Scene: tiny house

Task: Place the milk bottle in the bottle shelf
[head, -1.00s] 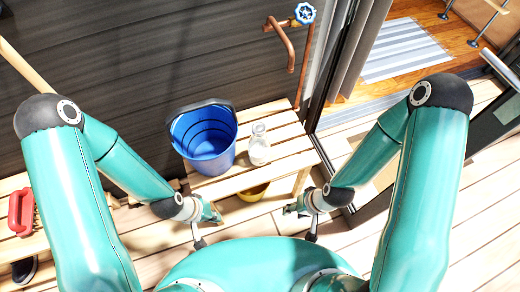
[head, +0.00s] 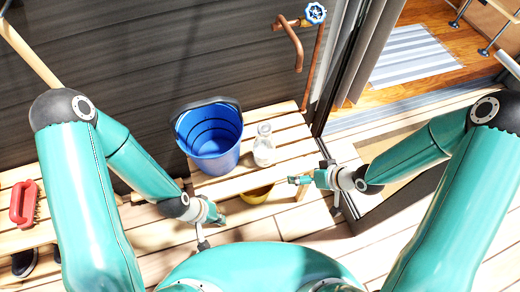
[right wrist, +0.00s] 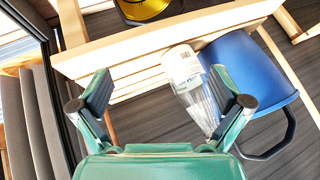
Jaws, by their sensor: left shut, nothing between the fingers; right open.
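The milk bottle (head: 264,147), clear glass with a whitish lower part, stands upright on a slatted wooden bench (head: 285,125), just right of a blue bucket. It also shows in the right wrist view (right wrist: 186,72), beyond the fingers and nearer the right-hand one, partly overlapped by it. My right gripper (head: 297,180) is open and empty, at the bench's front right, a little apart from the bottle; its spread fingers show in the right wrist view (right wrist: 160,95). My left gripper (head: 217,217) is shut and empty, in front of the bench. I cannot identify a bottle shelf.
The blue bucket (head: 212,145) stands close beside the bottle. A yellow bowl (head: 257,194) sits under the bench. A copper pipe with a blue valve (head: 315,13) rises behind. A red brush (head: 23,204) lies at left. A glass door is at right.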

